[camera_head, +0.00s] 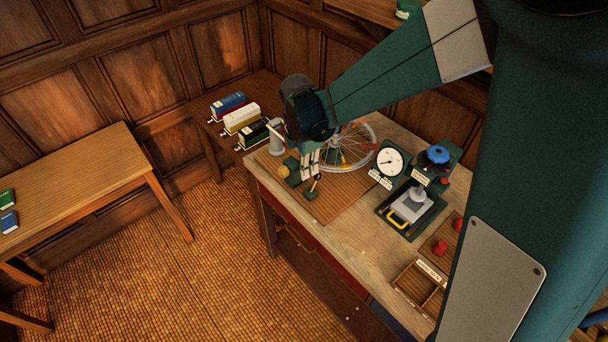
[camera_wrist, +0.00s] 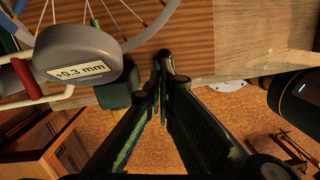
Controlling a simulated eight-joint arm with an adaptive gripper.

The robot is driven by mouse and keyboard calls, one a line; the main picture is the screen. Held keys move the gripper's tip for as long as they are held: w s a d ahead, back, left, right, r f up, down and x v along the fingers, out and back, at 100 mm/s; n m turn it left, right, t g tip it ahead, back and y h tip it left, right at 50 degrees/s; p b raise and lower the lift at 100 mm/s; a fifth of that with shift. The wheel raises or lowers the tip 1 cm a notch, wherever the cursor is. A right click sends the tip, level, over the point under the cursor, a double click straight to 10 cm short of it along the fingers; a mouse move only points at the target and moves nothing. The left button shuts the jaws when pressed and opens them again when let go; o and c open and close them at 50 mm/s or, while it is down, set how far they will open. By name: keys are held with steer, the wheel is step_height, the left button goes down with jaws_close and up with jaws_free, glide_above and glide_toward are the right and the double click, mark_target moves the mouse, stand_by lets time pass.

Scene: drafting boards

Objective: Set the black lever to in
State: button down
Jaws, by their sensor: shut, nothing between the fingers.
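My gripper (camera_head: 309,174) is shut and empty, pointing down over the near left part of the workbench, just in front of the spoked wheel (camera_head: 362,157). In the wrist view its fingers (camera_wrist: 163,75) converge over the brown board, near the bench edge. A small dark green block (camera_head: 311,195) with a thin stick stands right by the fingertips in the head view. I cannot make out a black lever for sure; dark shapes at the fingertips blend together. In the wrist view a grey rounded housing (camera_wrist: 75,50) reads "+0.3 mm", beside a dark green block (camera_wrist: 119,88).
A dial gauge (camera_head: 389,160) and a press with a blue knob (camera_head: 437,155) stand right of the wheel. Red pieces (camera_head: 440,246) and a divided wooden tray (camera_head: 410,279) lie nearer.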

steer(key=shift+w+d, duration=0.2)
steer(key=shift+a, duration=0.1)
stand_by(0.4)
step_height(320, 180, up, 12)
steer(key=w, duration=0.1)
steer(key=shift+w+f+p, duration=0.15)
steer(key=shift+f+p, duration=0.05)
steer(key=shift+p, duration=0.25)
stand_by(0.4)
steer(key=shift+a, duration=0.15)
stand_by(0.3)
